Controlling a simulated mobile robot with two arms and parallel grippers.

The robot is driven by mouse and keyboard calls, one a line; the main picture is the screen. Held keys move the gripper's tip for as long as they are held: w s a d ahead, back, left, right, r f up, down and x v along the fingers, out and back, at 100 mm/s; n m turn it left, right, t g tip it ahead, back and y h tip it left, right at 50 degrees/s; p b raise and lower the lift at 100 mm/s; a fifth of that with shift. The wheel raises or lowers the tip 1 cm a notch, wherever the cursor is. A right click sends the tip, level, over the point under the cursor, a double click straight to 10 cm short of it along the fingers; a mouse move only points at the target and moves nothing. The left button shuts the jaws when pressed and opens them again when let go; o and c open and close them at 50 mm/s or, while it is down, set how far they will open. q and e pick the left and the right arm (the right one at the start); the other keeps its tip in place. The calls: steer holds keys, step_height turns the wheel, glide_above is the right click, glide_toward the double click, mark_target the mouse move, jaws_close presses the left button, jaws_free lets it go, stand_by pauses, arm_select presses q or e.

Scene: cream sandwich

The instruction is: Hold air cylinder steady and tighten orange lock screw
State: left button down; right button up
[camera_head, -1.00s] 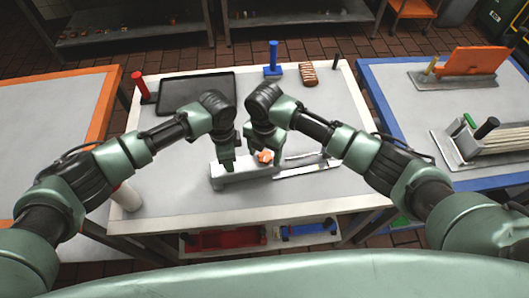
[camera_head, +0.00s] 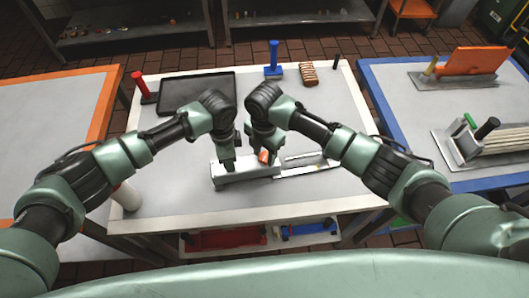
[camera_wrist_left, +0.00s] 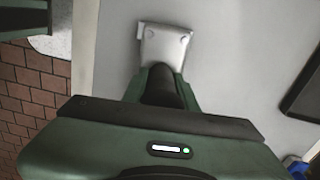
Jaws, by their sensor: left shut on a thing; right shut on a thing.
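The air cylinder (camera_head: 245,175) is a long grey metal body lying on the white table, left of a slim metal rail. My left gripper (camera_head: 229,167) reaches down onto its left part and is shut on it. The left wrist view shows a silvery metal end (camera_wrist_left: 165,45) of it beyond my dark finger. The orange lock screw (camera_head: 263,156) stands at the right part of the cylinder. My right gripper (camera_head: 268,158) is shut on the screw from above and partly hides it. The fingertips' exact contact is too small to tell.
A black tray (camera_head: 196,90), a red-handled tool (camera_head: 140,88), a blue upright tool (camera_head: 273,60) and a brown brush-like block (camera_head: 308,74) lie along the table's far side. A white cylinder (camera_head: 126,196) stands at left. The table's front right is clear.

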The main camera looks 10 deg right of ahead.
arm_select(q)
steer(key=shift+f, duration=0.1)
arm_select(e)
steer(key=m, duration=0.3)
steer(key=shift+m, duration=0.4)
steer(key=m, duration=0.4)
steer(key=shift+w+a+m, duration=0.1)
steer(key=shift+w+m, duration=0.1)
steer(key=shift+m, duration=0.1)
steer(key=m, duration=0.3)
steer(key=shift+w+m, duration=0.1)
steer(key=shift+m, duration=0.2)
steer(key=m, duration=0.4)
steer(key=shift+w+m, duration=0.1)
steer(key=shift+m, duration=0.2)
steer(key=m, duration=0.6)
steer(key=shift+w+d+r, duration=0.1)
steer(key=shift+d, duration=0.1)
steer(key=m, duration=0.5)
steer(key=shift+d+m, duration=0.2)
steer(key=shift+m, duration=0.1)
steer(key=shift+w, duration=0.1)
steer(key=o, duration=1.4)
steer(key=shift+c, duration=0.2)
